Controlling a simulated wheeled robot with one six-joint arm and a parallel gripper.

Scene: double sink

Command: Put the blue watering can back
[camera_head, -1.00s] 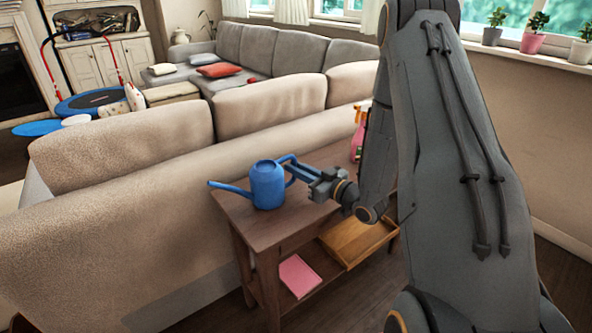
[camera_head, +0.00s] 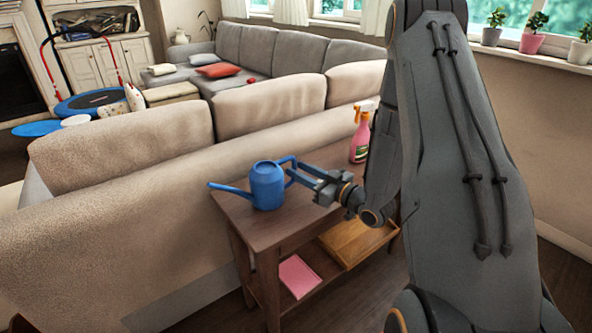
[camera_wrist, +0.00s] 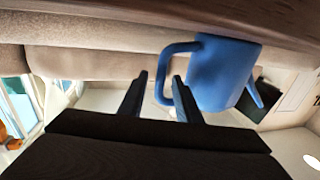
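The blue watering can (camera_head: 266,186) stands upright on the wooden side table (camera_head: 290,226), its spout pointing left and its handle to the right, towards my gripper. My gripper (camera_head: 293,172) is at the handle side. In the wrist view, where the scene is upside down, the can (camera_wrist: 222,74) is right of centre. The two fingers (camera_wrist: 158,82) are apart, with a gap between them. The handle's outer side lies between the fingertips in that picture, and one finger overlaps the handle's opening. I see no finger clamped on the handle.
A pink spray bottle (camera_head: 360,140) stands at the table's far right. A pink item (camera_head: 299,276) and a wooden tray (camera_head: 352,244) are on the lower shelf. A beige sofa (camera_head: 120,210) backs closely onto the table. The tabletop's front strip is clear.

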